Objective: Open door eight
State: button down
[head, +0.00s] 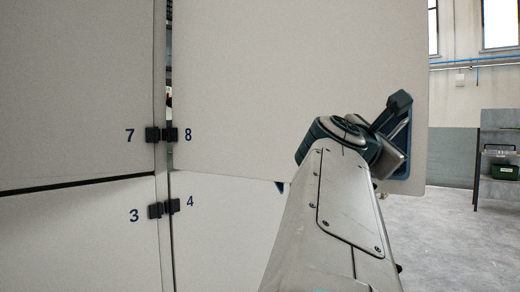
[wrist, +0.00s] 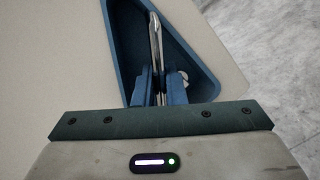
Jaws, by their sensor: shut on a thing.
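Door eight (head: 270,80) is the cream upper panel marked 8 in the head view. It stands swung out, its free right edge in front of the hall, its lower edge overlapping door four. Its blue triangular pull (head: 405,135) is near the lower right corner, partly hidden by my wrist. In the wrist view the pull is a blue pocket (wrist: 195,45) with a thin metal bar (wrist: 155,40) in it. My gripper (wrist: 160,85) has both blue fingers in the pocket, shut on the bar. The fingertips are hard to tell in the head view.
Doors seven (head: 75,80) and three (head: 70,235) lie to the left, and door four (head: 225,235) below. Black hinges sit beside the numbers. Open floor (head: 440,235) lies at right, with a grey shelf (head: 498,155) farther back.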

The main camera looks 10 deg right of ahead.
jog(key=shift+s+a, duration=0.2)
dwell(0.3)
jog(key=c, duration=1.6)
grip_release()
jog(key=shift+o, duration=0.2)
jog(key=shift+r, duration=0.1)
